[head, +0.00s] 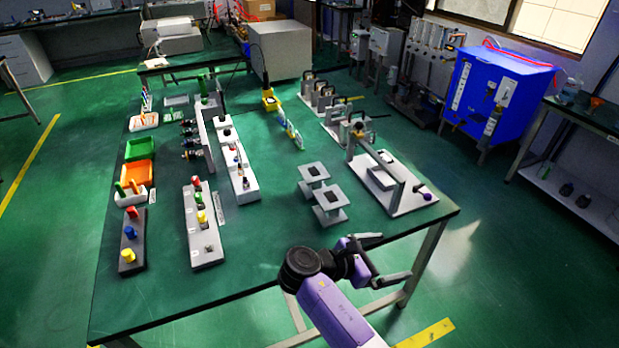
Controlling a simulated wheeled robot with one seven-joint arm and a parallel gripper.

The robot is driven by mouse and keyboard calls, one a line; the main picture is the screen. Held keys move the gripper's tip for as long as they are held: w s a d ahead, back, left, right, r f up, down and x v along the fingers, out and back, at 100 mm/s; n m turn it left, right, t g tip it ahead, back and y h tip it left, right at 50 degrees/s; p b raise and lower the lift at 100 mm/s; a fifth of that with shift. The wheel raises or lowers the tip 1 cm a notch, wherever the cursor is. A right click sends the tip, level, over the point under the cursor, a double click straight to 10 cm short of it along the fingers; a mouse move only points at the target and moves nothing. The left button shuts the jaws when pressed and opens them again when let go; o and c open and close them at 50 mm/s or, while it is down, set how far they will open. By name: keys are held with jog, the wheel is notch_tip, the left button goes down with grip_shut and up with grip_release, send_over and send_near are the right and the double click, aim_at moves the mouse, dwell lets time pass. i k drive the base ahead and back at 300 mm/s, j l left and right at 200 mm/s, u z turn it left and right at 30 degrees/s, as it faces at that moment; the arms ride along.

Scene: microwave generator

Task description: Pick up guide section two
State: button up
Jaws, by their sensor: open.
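I cannot tell for certain which piece is guide section two. Several grey metal pieces with dark upright handles (335,112) stand in a row on the right back part of the green table (270,270). Two grey stands with dark square tops, a rear one (314,172) and a front one (331,197), stand right of the table's middle. My gripper (396,257) is open and empty at the table's front right edge. Its two dark fingers are spread apart, clear of all these pieces.
A grey base plate with an upright frame (404,200) stands at the right edge. Grey racks with coloured pieces (203,226), a green bin (140,148) and an orange bin (139,172) fill the left. A large grey box (281,50) stands at the back. The front middle is clear.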

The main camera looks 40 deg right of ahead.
aim_at(313, 174)
jog(key=i, duration=1.4)
